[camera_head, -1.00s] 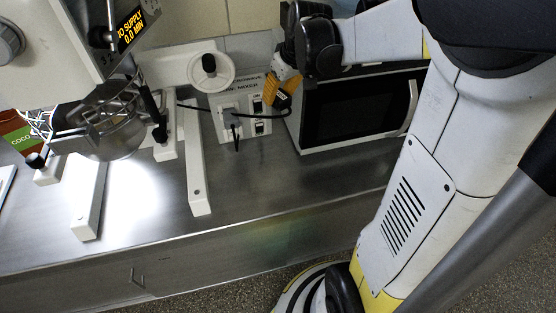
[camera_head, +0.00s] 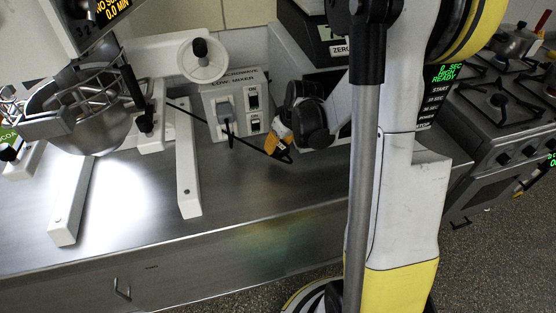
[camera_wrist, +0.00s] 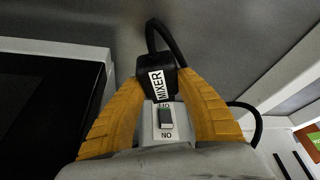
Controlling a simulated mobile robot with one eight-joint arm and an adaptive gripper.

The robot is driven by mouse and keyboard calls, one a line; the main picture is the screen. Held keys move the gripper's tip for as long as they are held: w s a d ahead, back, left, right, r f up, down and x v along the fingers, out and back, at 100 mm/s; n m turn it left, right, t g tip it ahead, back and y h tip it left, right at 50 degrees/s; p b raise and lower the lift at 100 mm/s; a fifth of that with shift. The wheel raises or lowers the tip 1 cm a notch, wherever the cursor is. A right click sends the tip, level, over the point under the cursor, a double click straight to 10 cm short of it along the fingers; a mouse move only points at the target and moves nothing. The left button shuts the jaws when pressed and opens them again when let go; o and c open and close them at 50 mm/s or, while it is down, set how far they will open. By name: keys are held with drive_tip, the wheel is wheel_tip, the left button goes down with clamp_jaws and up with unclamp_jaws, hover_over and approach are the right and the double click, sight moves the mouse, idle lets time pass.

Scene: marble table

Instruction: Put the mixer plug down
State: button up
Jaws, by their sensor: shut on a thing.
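In the wrist view the black mixer plug (camera_wrist: 156,82), with a white "MIXER" label and a black cord looping from it, is between the yellow fingers of my gripper (camera_wrist: 160,88). My gripper is shut on it. In the head view my gripper (camera_head: 280,146) is low in front of the mixer's socket box (camera_head: 232,108), to its right. The plug itself is mostly hidden there; its cord (camera_head: 190,112) runs left toward the mixer. Whether the plug touches the steel counter (camera_head: 240,180) cannot be told. The mixer (camera_head: 85,105) stands at left.
Another plug (camera_head: 226,118) sits in the socket box beside its switches. The microwave is largely behind my arm, with a scale (camera_head: 335,42) above. A stove (camera_head: 505,100) stands at right. The front middle of the counter is clear.

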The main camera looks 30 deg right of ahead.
sight(278, 162)
drive_tip(key=shift+f+b, duration=0.9)
drive_tip(key=shift+f, duration=1.45)
drive_tip(key=shift+f, duration=0.2)
drive_tip(key=o, duration=1.2)
drive_tip(key=shift+o, duration=0.2)
drive_tip(key=shift+r, duration=0.1)
